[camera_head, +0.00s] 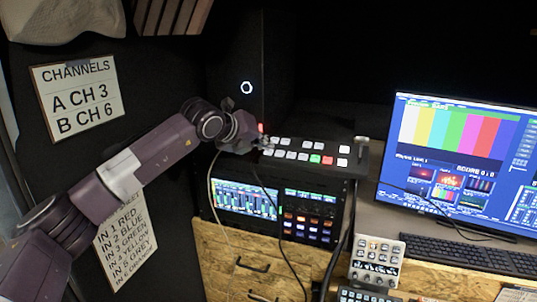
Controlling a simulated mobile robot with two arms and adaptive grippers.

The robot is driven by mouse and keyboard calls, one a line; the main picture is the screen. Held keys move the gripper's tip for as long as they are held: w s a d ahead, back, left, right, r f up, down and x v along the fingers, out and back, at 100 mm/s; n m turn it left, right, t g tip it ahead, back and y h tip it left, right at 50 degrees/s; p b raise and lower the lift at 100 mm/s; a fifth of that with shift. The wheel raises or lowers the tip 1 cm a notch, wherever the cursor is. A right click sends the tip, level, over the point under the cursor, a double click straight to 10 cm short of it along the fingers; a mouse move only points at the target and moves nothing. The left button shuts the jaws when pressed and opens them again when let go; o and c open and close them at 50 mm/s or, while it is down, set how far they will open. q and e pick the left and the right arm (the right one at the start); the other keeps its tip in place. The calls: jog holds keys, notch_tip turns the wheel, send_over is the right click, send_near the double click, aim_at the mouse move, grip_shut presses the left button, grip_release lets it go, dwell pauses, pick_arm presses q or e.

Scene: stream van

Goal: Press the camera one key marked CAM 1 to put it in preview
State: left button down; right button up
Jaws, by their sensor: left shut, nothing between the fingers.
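A black switcher panel (358,172) lies on top of the rack unit in the middle of the view. It carries rows of mostly white keys, with a green lit key (315,158) and a red lit key (327,160) side by side in the front row. The key labels are too small to read, so I cannot tell which is CAM 1. My left gripper (250,143) is shut and empty at the panel's left end. It hides part of that end, and I cannot tell if it touches a key. My right gripper is not in view.
A monitor (455,160) with colour bars and a keyboard (470,254) stand at right. A small grey keypad (376,262) sits in front. Below the panel is a rack (290,232) with a lit screen and buttons; cables hang before it. A dark tower (240,60) stands behind my gripper.

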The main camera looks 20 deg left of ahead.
aim_at(265, 160)
pick_arm(q)
jog(key=shift+f+b, duration=0.45)
jog(key=shift+b, duration=0.05)
dwell(0.7)
jog(key=shift+r, duration=0.2)
jog(key=shift+s+r, duration=0.15)
jog(key=shift+r, duration=0.55)
jog(key=shift+r, duration=0.1)
jog(key=r, duration=0.2)
jog(key=s+r+p, duration=0.1)
jog(key=r, duration=0.1)
jog(key=shift+s+r+p, duration=0.1)
jog(key=shift+r+p, duration=0.2)
jog(key=shift+d, duration=0.1)
dwell(0.4)
